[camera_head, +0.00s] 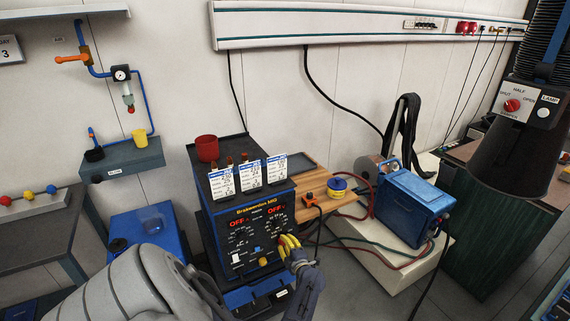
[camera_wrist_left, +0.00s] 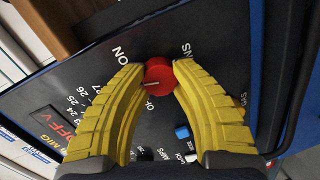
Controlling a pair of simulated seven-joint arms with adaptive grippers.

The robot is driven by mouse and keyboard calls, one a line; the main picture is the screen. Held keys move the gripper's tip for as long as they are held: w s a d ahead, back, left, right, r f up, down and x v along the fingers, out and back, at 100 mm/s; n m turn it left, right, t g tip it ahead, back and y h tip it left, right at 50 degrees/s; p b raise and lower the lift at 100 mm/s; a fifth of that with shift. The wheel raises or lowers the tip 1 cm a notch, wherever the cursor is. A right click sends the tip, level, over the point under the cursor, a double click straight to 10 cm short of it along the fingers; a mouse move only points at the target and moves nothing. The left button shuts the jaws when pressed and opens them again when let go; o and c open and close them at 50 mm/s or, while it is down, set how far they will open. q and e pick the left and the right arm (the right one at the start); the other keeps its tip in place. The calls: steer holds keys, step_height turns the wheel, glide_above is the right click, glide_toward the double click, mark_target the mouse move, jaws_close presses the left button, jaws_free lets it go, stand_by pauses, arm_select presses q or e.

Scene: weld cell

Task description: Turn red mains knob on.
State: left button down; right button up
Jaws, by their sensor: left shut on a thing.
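The blue and black welder (camera_head: 262,228) stands in the middle of the head view, with red OFF readouts on its front panel. The red mains knob (camera_wrist_left: 159,75) shows in the left wrist view, with ON and OFF lettering beside it. My left gripper (camera_head: 289,242) is at the right side of the panel. Its yellow fingers are shut on the red knob, one on each side, as the left wrist view shows (camera_wrist_left: 160,69). The fingers hide the knob in the head view.
A red cup (camera_head: 207,148) and price cards (camera_head: 250,176) are on top of the welder. Cables hang beside the panel.

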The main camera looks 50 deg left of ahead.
arm_select(q)
steer(key=m+g, duration=0.1)
steer(key=m, duration=0.2)
steer(key=shift+a, duration=0.15)
steer(key=shift+r+m, duration=0.1)
steer(key=shift+m, duration=0.8)
steer(key=shift+a, duration=0.1)
steer(key=c, duration=0.9)
jaws_free()
steer(key=shift+d, duration=0.2)
steer(key=v, duration=0.7)
steer(key=shift+d, duration=0.2)
